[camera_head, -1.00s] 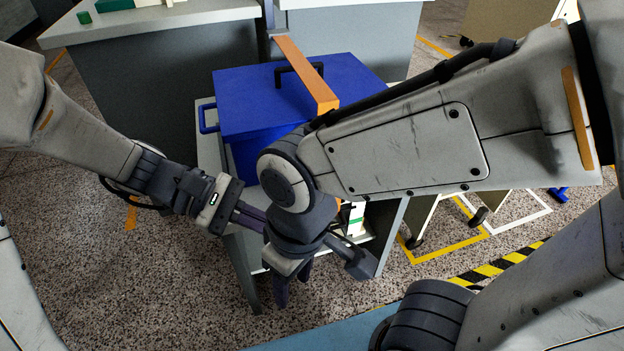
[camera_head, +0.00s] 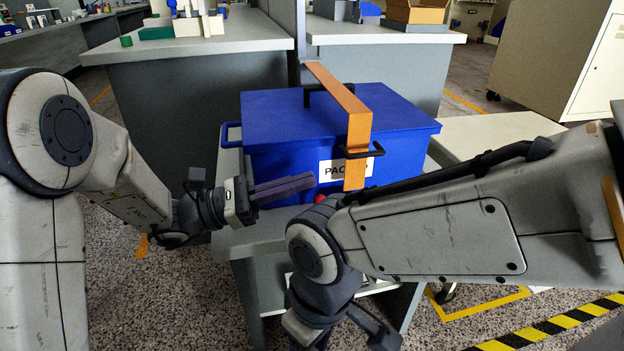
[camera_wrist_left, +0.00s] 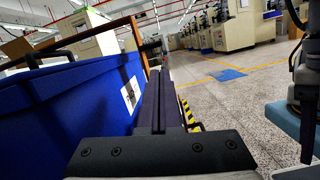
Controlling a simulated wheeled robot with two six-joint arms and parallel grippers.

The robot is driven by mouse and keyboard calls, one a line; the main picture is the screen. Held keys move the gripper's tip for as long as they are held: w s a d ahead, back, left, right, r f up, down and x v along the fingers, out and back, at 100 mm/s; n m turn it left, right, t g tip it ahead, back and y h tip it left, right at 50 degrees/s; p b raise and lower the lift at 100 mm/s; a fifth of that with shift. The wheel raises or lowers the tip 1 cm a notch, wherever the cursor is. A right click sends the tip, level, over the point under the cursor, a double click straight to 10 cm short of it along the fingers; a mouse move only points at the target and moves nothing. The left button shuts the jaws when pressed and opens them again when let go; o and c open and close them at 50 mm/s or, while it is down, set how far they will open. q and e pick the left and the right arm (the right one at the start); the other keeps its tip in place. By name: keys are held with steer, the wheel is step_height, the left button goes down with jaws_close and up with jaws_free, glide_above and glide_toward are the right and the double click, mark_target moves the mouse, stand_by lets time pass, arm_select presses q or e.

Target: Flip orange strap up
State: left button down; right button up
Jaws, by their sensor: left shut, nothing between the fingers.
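The orange strap (camera_head: 340,90) runs over the lid of the blue box (camera_head: 275,150), bends at the front edge and hangs down the front face. Its hanging part passes by a black front handle (camera_head: 376,150). My left gripper (camera_head: 310,181) is shut and empty, its fingers pointing right in front of the box, left of the strap's lower end. In the left wrist view the shut fingers (camera_wrist_left: 158,90) lie beside the blue box wall (camera_wrist_left: 70,105). My right gripper (camera_head: 308,338) hangs low at the bottom edge; its fingertips are mostly cut off.
The box stands on a grey stand (camera_head: 255,242). A red round part (camera_head: 319,199) shows below the box label. My right forearm (camera_head: 440,235) crosses in front at the right. Grey workbenches (camera_head: 195,90) stand behind. Open floor lies at the left and lower right.

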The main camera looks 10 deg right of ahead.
mark_target(347, 167)
arm_select(q)
steer(key=b+x, duration=0.2)
steer(key=x, duration=0.6)
steer(key=shift+d, duration=0.15)
steer(key=shift+r, duration=0.15)
